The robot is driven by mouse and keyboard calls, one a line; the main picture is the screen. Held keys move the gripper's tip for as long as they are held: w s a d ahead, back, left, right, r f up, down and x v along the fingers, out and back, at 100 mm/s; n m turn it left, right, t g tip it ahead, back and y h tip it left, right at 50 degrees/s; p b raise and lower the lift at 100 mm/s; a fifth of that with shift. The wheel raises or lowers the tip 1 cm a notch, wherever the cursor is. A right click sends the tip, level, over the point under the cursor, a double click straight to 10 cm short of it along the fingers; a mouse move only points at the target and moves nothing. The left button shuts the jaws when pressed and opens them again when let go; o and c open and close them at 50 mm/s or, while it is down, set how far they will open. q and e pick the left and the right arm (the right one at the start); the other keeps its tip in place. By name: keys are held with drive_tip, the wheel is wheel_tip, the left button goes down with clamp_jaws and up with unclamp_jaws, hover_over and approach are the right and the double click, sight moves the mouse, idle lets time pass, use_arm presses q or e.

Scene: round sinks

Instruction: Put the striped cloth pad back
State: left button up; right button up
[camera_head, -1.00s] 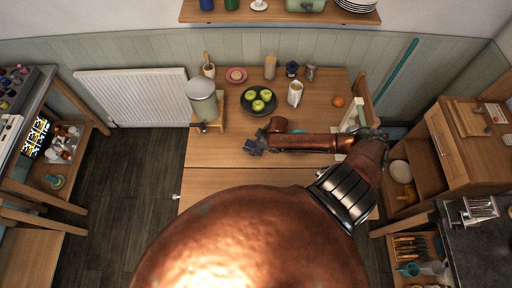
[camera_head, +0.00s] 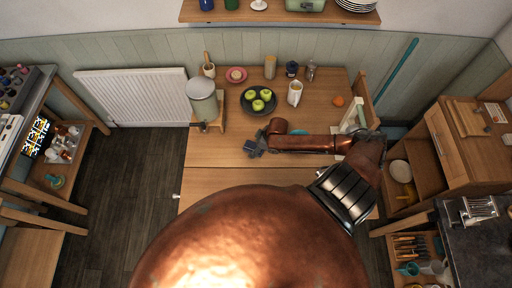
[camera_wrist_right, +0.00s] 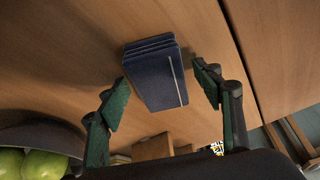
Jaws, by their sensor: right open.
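The striped cloth pad (camera_wrist_right: 155,75) is dark blue with a pale stripe near one side and looks folded into several layers. In the right wrist view it is on the wooden table, between the two green-padded fingers of my right gripper (camera_wrist_right: 162,92). The fingers are spread, with a visible gap on each side of the pad. In the head view my right gripper (camera_head: 257,148) is over the table's left half, in front of the fruit bowl. The pad is too small there to make out clearly. My left gripper is not in view.
A dark bowl of green apples (camera_head: 258,101) stands just behind my right gripper. A grey-green canister (camera_head: 202,100) is to the left, and a white jug (camera_head: 295,93) is behind my forearm. The table front (camera_head: 215,181) is clear.

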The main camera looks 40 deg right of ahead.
drive_tip(key=v, duration=1.2)
drive_tip(key=shift+d, duration=0.1)
